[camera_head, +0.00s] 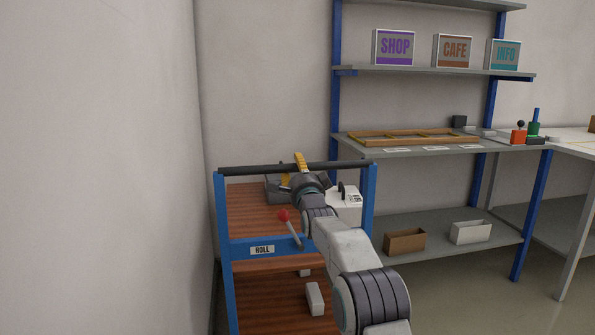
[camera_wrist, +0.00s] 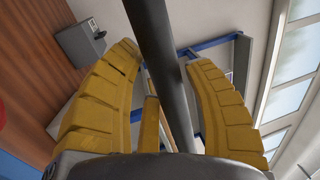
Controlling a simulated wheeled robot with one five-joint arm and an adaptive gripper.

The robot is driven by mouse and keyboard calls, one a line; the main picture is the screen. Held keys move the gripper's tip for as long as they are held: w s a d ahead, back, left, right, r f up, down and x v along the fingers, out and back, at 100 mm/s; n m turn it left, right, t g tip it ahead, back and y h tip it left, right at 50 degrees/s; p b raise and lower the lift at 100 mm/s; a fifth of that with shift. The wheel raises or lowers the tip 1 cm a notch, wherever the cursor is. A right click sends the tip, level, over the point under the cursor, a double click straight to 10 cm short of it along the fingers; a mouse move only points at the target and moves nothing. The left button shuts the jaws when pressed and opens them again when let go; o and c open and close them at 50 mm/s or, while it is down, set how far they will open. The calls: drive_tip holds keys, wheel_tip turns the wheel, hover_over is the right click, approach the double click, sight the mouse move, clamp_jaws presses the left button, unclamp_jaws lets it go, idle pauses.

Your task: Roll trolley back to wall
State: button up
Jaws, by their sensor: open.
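The trolley (camera_head: 223,250) has a blue frame, brown wooden shelves and a "ROLL" label on its front rail. It stands beside the left wall in the head view. Its dark handle bar (camera_head: 240,169) runs level across the top, and a lever with a red knob (camera_head: 284,215) tilts up from the front rail. My gripper (camera_head: 301,161) is at the middle of the handle bar. My arm hides part of the trolley's right side.
The wall (camera_head: 100,170) is close on the left. A blue-posted shelf unit (camera_head: 435,71) stands behind to the right. Some floor (camera_head: 460,295) is clear.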

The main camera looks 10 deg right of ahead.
drive_tip(key=o, duration=0.3)
drive_tip(key=shift+s, duration=0.15)
drive_tip(key=s+f, duration=0.2)
drive_tip(key=s, duration=0.9)
drive_tip(key=shift+s+f, duration=0.2)
drive_tip(key=shift+s, duration=0.05)
idle(0.4)
